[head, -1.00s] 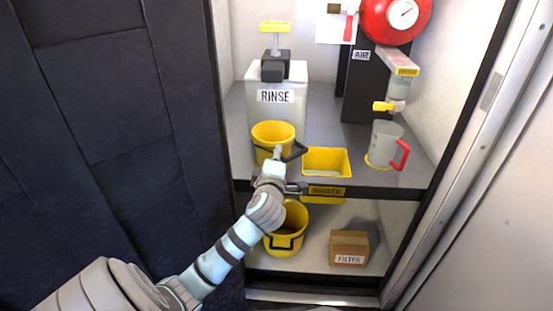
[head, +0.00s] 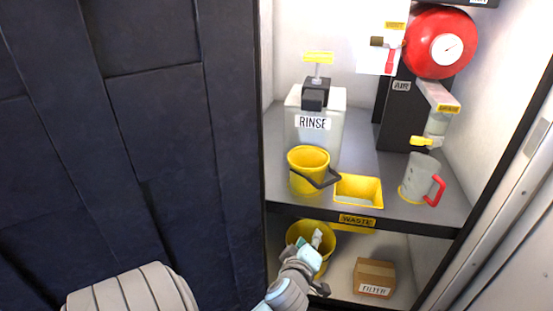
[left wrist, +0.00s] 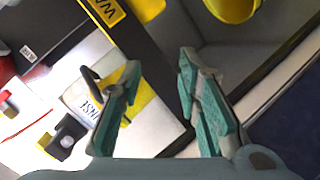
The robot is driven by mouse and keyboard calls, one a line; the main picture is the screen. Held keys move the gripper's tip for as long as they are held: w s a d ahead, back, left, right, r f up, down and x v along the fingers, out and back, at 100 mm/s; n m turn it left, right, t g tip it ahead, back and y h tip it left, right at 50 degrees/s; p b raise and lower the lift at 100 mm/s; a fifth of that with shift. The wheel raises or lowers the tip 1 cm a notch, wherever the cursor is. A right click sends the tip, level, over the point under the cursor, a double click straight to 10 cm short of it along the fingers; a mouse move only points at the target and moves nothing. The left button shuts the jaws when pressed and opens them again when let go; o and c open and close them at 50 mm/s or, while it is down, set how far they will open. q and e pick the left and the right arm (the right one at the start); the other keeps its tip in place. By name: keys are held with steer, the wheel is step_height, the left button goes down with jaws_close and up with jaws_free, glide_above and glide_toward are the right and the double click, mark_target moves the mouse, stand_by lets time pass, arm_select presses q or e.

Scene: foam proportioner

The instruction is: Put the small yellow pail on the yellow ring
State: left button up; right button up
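The small yellow pail (head: 308,172) stands upright on the counter in front of the RINSE tank, its dark handle hanging to the right. In the left wrist view, the pail (left wrist: 147,98) shows partly behind and between the fingers. A thin yellow ring (head: 403,194) shows at the base of the clear jug (head: 420,178) with a red handle; the jug hides most of it. My left gripper (head: 312,246) is below the counter edge, in front of a larger yellow bucket. In the left wrist view, its teal fingers (left wrist: 158,75) are apart with nothing held. My right gripper is out of view.
A yellow WASTE basin (head: 358,188) sits in the counter right of the pail. The larger yellow bucket (head: 296,232) and a FILTER box (head: 375,276) stand on the lower shelf. The RINSE tank (head: 329,143) is behind the pail. A dispenser (head: 437,122) hangs above the jug.

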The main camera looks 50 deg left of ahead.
arm_select(q)
step_height(320, 180, down, 12)
steer(key=s+d+m+g+h, duration=0.2)
steer(key=s+m, duration=0.1)
steer(key=m, duration=0.2)
steer(key=s+d+f+m+g+h, duration=0.2)
steer(key=s+f+m, duration=0.4)
steer(key=s+f, duration=0.4)
steer(key=s+d+f+m+g+h, duration=0.2)
steer(key=s+d+f+m+g, duration=0.2)
steer(key=s+f, duration=0.6)
step_height(320, 180, down, 4)
steer(key=shift+d+r+m+h, duration=0.3)
steer(key=shift+d+m, duration=0.2)
steer(key=shift+m, duration=0.7)
steer(key=shift+w, duration=0.1)
